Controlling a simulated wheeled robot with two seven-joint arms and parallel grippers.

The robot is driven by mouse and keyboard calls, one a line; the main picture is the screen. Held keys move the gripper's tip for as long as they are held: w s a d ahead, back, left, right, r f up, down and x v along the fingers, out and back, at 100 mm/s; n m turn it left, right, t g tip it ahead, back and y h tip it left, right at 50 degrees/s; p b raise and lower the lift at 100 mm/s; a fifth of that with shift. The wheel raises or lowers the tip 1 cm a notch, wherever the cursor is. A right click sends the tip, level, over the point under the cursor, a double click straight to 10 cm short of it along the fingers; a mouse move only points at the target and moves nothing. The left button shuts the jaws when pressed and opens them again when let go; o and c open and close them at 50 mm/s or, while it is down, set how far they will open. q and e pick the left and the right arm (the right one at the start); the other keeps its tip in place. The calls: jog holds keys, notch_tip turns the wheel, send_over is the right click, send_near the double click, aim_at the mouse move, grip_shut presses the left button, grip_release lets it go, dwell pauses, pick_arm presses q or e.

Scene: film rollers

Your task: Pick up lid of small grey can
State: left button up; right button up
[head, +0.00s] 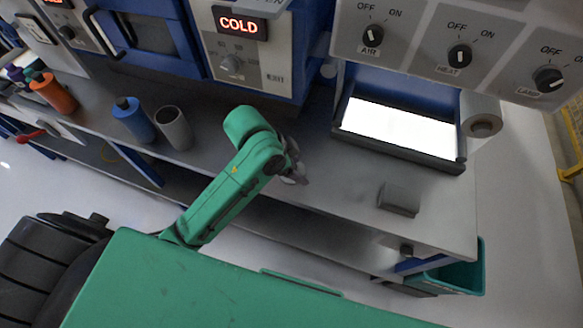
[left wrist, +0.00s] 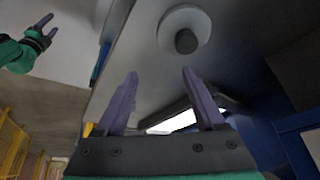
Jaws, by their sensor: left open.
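A small grey can (head: 175,130) stands upright on the grey bench in the head view, right beside a blue can (head: 133,118).
A lit white panel (head: 400,129) and a grey roll (head: 482,113) are at the right. A small grey block (head: 399,198) sits near the bench's front right. Cabinets with switches stand behind. A teal bin (head: 462,268) is below right.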

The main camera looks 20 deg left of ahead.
pick_arm(q)
jog(key=w+d+r+m+g, duration=0.1)
jog(key=w+d+r+m, duration=0.1)
jog(key=d+r+m, duration=0.3)
jog(key=w+a+r+m+g+y, duration=0.1)
jog(key=a+r+m+g+y, duration=0.1)
jog(key=a+m+y, duration=0.35)
jog(key=shift+m+h, duration=0.45)
jog(key=shift+h, duration=0.3)
jog(key=f, duration=0.3)
jog(key=a+f+p, duration=0.1)
jog(key=f, duration=0.3)
jog(key=f+p, duration=0.1)
jog(key=f, duration=0.3)
jog(key=shift+w+a+f, duration=0.15)
jog(key=shift+a+f, duration=0.05)
jog(key=shift+a, duration=0.2)
grip_shut()
